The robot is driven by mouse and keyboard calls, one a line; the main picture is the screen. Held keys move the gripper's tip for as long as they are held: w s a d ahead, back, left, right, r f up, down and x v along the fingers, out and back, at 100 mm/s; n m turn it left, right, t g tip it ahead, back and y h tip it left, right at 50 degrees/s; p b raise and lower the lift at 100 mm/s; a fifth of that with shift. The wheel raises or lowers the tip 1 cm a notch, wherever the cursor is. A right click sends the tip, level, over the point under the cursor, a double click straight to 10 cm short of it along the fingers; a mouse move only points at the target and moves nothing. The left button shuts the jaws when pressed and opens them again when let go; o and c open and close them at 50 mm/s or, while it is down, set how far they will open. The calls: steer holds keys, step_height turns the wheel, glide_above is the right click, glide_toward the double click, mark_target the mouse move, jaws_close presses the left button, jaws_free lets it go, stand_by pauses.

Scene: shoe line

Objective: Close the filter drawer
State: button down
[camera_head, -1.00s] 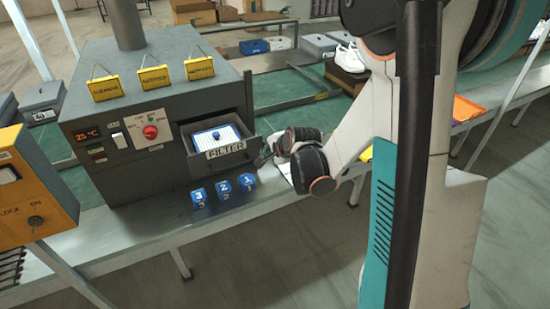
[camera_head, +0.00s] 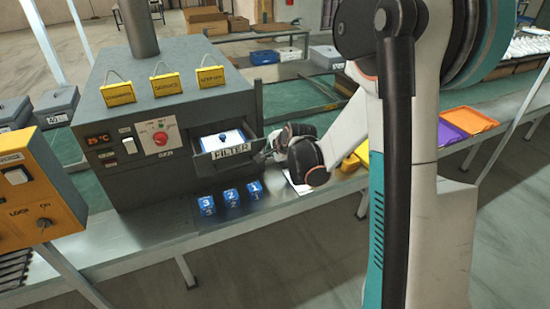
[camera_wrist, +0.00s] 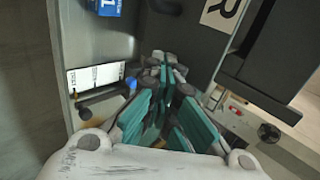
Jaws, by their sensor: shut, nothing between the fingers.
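The grey filter drawer (camera_head: 205,164), with a "FILTER" label (camera_head: 230,152) on its front, is partly open in the machine. Inside it sits a white-topped filter (camera_head: 222,140) with a dark blue knob. My gripper (camera_head: 264,153) is shut and empty at the right end of the drawer front; whether it touches is unclear in the head view. In the wrist view, my gripper's fingers (camera_wrist: 166,70) are together, and the label's last letter, "R" (camera_wrist: 222,14), shows just beyond them.
The grey machine (camera_head: 112,175) carries several yellow tags on top. Blue numbered blocks (camera_head: 230,197) stand on the bench before the drawer. A white card (camera_wrist: 95,76) lies on the bench. Purple and orange trays (camera_head: 470,119) lie at right; a yellow control box (camera_head: 35,200) stands left.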

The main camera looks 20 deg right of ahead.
steer(key=w, duration=1.7)
steer(key=shift+w+b, duration=0.35)
steer(key=shift+w, duration=0.05)
steer(key=shift+s, duration=0.1)
